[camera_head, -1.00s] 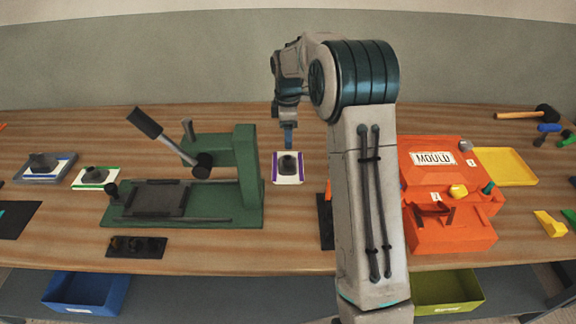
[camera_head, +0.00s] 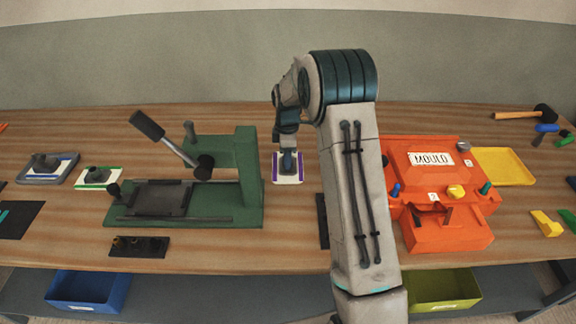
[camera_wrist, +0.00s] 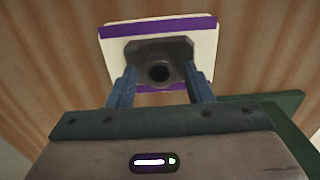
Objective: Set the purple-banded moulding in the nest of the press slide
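The purple-banded moulding (camera_head: 276,169) lies on the table right of the press, a cream plate with purple bands and a dark raised boss. It also shows in the wrist view (camera_wrist: 206,45), with the boss between my fingers. My gripper (camera_head: 288,160) is directly above it, its fingertips down around the boss; in the wrist view my gripper (camera_wrist: 160,88) has a finger on each side, seemingly apart from the boss. The green press (camera_head: 248,170) stands to the left, its dark slide (camera_head: 158,199) at the front with nothing on it. The press lever is raised.
A green-banded moulding (camera_head: 97,178) and another moulding in a grey tray (camera_head: 42,170) lie left of the press. A black block with holes (camera_head: 138,247) sits in front of it. The orange mould machine (camera_head: 440,190) stands right of my arm.

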